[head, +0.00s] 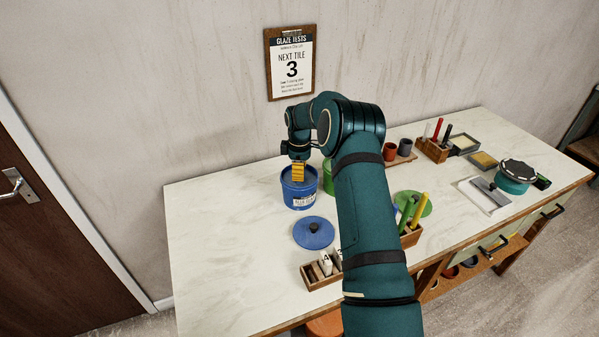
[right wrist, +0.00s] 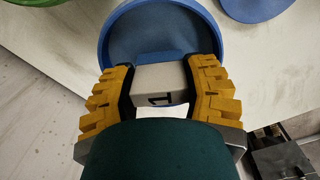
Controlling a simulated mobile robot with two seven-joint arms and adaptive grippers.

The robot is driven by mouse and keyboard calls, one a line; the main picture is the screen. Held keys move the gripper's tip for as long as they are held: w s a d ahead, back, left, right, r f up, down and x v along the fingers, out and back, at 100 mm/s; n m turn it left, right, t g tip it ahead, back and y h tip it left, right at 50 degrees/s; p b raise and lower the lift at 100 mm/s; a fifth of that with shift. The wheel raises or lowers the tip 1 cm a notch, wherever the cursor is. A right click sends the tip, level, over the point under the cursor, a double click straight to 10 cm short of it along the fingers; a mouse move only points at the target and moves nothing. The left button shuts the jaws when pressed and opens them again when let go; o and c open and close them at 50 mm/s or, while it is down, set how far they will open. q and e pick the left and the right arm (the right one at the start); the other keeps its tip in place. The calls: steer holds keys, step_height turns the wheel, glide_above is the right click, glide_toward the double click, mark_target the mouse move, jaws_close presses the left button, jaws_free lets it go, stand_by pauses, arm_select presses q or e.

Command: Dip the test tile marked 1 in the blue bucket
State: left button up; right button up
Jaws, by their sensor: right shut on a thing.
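The blue bucket (head: 302,199) stands open on the table, with a label on its front. My right gripper (head: 298,172) is over its mouth, fingers pointing down. In the right wrist view, my right gripper (right wrist: 162,88) is shut on a pale tile marked 1 (right wrist: 158,76). The tile's far end looks blue and is within the bucket's rim (right wrist: 104,52). I cannot tell whether that blue is a coating or the glaze around it. The gripper hides the tile in the head view. My left gripper is not in view.
The blue lid (head: 314,233) lies in front of the bucket. A wooden rack (head: 319,284) with tiles is at the front edge. A green bucket (head: 328,178) stands close on the right, partly behind my arm. A wall sign (head: 291,68) reads "NEXT TILE 3". The table's left side is clear.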

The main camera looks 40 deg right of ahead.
steer(key=shift+r+p, duration=1.5)
steer(key=shift+r, duration=1.4)
steer(key=shift+r+p, duration=1)
steer(key=shift+r, duration=0.55)
steer(key=shift+f, duration=0.1)
